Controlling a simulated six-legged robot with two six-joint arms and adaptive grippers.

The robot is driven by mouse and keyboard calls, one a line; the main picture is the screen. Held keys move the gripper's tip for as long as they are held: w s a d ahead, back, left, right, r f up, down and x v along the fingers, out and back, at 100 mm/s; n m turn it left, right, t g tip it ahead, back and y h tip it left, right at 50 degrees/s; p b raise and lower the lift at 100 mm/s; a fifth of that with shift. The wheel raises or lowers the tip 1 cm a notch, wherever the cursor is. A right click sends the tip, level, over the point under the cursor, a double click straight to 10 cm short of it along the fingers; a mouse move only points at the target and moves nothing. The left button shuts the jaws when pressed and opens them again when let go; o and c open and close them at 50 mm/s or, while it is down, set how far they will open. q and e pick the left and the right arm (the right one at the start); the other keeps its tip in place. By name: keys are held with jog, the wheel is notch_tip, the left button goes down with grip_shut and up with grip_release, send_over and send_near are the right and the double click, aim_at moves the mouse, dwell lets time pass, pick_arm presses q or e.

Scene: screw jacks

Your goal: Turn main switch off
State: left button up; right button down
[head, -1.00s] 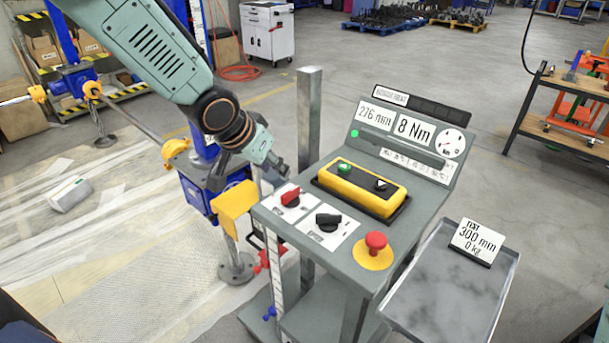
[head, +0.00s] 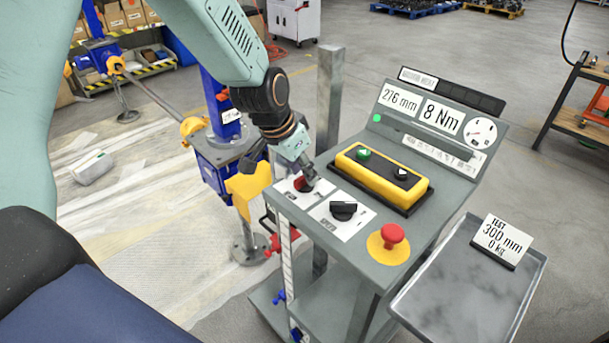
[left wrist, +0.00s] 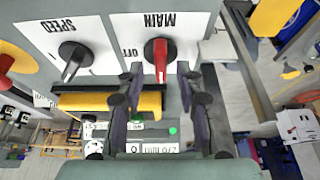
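The red main switch (head: 301,186) sits on a white plate at the left corner of the grey control panel (head: 290,212). In the left wrist view the red switch (left wrist: 160,50) shows with its handle pointing down the picture; the upside-down word MAIN is above it and part of OFF is to its left. My left gripper (head: 307,175) is right over the switch and partly hides it in the head view. In the left wrist view the open fingers of my left gripper (left wrist: 158,74) stand on either side of the handle, with gaps visible. My right gripper is not in view.
The black speed knob (head: 343,210) is close beside the main switch. A red emergency button (head: 392,236) and a yellow button box (head: 378,178) are on the same panel. A grey post (head: 328,100) rises behind the panel. A grey tray (head: 470,285) is at right.

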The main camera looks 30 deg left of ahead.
pick_arm(q)
jog(key=shift+w+d+f, duration=0.1)
jog(key=shift+w+f, duration=0.2)
jog(key=shift+f, duration=0.35)
jog(key=shift+s+a+r, duration=0.1)
jog(key=shift+s+a, duration=0.1)
jog(key=shift+s, duration=0.1)
jog(key=shift+w+d, duration=0.2)
jog(key=shift+w, duration=0.1)
jog(key=c, duration=0.3)
jog(key=shift+s+a, duration=0.1)
grip_shut()
